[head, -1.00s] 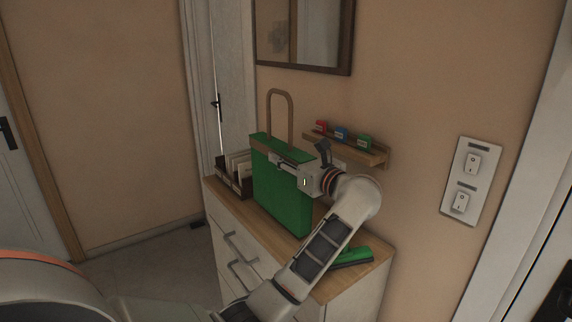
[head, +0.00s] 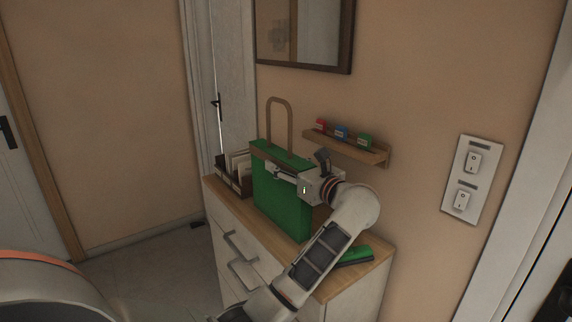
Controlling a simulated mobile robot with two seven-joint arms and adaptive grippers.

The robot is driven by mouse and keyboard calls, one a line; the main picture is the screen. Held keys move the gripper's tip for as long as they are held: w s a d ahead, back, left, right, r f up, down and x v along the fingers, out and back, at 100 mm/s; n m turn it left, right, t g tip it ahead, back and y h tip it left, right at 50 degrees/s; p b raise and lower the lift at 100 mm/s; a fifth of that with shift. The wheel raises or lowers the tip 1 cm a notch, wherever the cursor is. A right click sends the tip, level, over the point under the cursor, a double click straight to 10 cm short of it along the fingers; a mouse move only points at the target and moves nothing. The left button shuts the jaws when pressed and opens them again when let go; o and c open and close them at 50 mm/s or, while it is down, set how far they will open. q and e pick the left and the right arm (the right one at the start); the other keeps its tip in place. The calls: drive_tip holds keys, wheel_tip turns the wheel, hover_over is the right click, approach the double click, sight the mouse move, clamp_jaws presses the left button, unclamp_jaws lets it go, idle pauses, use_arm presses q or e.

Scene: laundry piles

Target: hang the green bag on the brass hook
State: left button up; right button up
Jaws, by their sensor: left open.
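The green bag (head: 281,202) stands upright on the wooden top of the white dresser (head: 344,284). From this view I cannot tell whether the fingers touch the bag. The gripper and wrist hide part of the bag's right side. I cannot make out a brass hook. My right gripper is not in view.
A small wall shelf (head: 372,156) holds red, blue and green items behind my wrist. A dark holder with papers (head: 239,168) stands left of the bag. A green-topped brush-like item (head: 357,256) lies on the dresser's right. A framed mirror (head: 303,35) hangs above.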

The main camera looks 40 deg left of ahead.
use_arm(q)
drive_tip(key=shift+r, duration=0.1)
drive_tip(key=b+v, duration=0.1)
drive_tip(key=v, duration=0.7)
drive_tip(key=shift+w, duration=0.3)
drive_tip(key=shift+d, duration=0.1)
